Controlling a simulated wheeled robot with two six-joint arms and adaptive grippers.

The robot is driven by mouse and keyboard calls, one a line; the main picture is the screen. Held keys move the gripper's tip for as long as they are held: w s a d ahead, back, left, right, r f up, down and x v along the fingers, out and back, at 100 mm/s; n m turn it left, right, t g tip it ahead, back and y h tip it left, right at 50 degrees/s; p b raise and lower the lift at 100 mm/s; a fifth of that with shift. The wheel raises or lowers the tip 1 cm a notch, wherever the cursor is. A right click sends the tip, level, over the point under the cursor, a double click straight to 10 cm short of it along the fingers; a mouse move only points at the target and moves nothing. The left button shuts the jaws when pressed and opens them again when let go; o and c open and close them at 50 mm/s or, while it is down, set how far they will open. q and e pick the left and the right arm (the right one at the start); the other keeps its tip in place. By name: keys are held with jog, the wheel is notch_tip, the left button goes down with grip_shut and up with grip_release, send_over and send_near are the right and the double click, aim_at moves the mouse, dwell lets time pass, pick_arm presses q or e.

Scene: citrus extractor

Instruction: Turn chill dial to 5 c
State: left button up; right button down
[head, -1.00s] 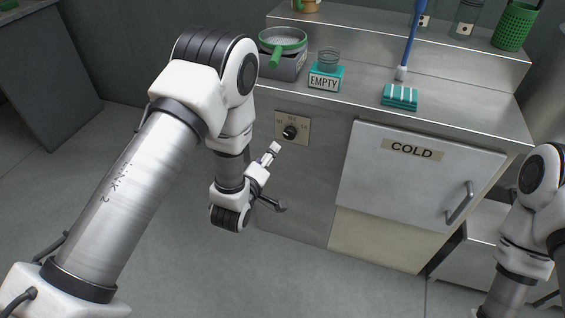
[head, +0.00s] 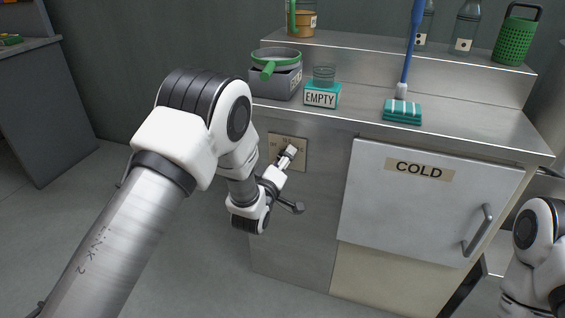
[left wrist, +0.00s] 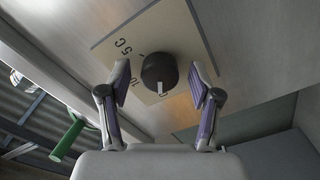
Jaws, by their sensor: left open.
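The chill dial (left wrist: 160,72) is a round black knob with a white pointer mark on a beige plate (left wrist: 125,45). In the left wrist view the pointer is at the lower edge of the knob. "5 C" is printed on the plate to the knob's upper left, and "10" is at its lower left. My left gripper (left wrist: 160,88) is open, with one finger on each side of the knob and visible gaps to both. In the head view the gripper (head: 291,152) is in front of the plate (head: 301,163) and hides the knob. My right gripper is out of view.
The plate is on the steel counter's front, left of the closed COLD door (head: 420,205) with its handle (head: 477,230). Floor at left is clear.

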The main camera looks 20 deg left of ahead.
pick_arm(q)
jog(key=c, duration=1.1)
jog(key=shift+c, duration=0.2)
jog(key=shift+m, duration=0.3)
jog(key=m+p, duration=0.3)
jog(key=m, duration=2)
jog(key=shift+p, duration=0.4)
jog(key=shift+m, duration=0.3)
